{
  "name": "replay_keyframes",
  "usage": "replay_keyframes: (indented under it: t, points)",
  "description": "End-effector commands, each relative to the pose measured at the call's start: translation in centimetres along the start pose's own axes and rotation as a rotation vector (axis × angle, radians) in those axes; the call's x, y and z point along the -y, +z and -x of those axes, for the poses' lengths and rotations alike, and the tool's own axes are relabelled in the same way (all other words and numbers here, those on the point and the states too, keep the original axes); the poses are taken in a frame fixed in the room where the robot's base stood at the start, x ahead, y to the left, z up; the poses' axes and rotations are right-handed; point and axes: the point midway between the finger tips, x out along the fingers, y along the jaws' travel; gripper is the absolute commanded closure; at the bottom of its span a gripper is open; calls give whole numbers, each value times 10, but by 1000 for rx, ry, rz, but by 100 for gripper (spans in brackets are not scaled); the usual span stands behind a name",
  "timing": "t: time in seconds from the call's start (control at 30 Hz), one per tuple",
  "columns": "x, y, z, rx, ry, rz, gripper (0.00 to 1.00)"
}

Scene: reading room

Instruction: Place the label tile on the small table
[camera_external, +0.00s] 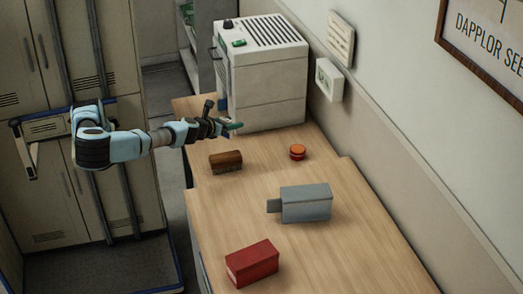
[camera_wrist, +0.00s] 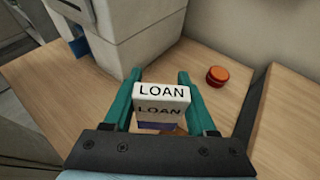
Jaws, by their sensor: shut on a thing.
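The label tile (camera_wrist: 161,94) is a small white block marked "LOAN" in black, with a purple part below. It sits between the two green fingers of my gripper (camera_wrist: 160,78) in the wrist view, and the fingers are shut on it. In the external view my gripper (camera_external: 230,126) is over the left side of the wooden tabletop (camera_external: 240,211), in front of the white machine. The tile is too small to make out there. I cannot tell whether this wooden top is the small table; no separate small table shows clearly.
The white machine (camera_external: 262,88) stands at the back. A brown block (camera_external: 226,160), an orange round thing (camera_external: 297,152), a grey box (camera_external: 306,203) and a red box (camera_external: 252,264) lie on the top. Bare wood lies between them. A wall bounds the right side; lockers (camera_external: 50,190) stand left.

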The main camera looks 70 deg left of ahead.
Motion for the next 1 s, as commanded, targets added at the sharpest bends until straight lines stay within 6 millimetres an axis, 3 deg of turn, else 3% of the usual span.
replay_keyframes:
  t: [0.03, 0.1, 0.3, 0.63, 1.0]
  points:
    - [-21, -9, -12, -3, 42, 20, 99]
    - [-42, -10, -21, -5, 85, 37, 99]
    - [-79, -12, -32, -10, 158, 66, 100]
    - [-85, -57, -52, -10, 171, 66, 100]
    - [-84, -92, -66, -10, 169, 66, 100]
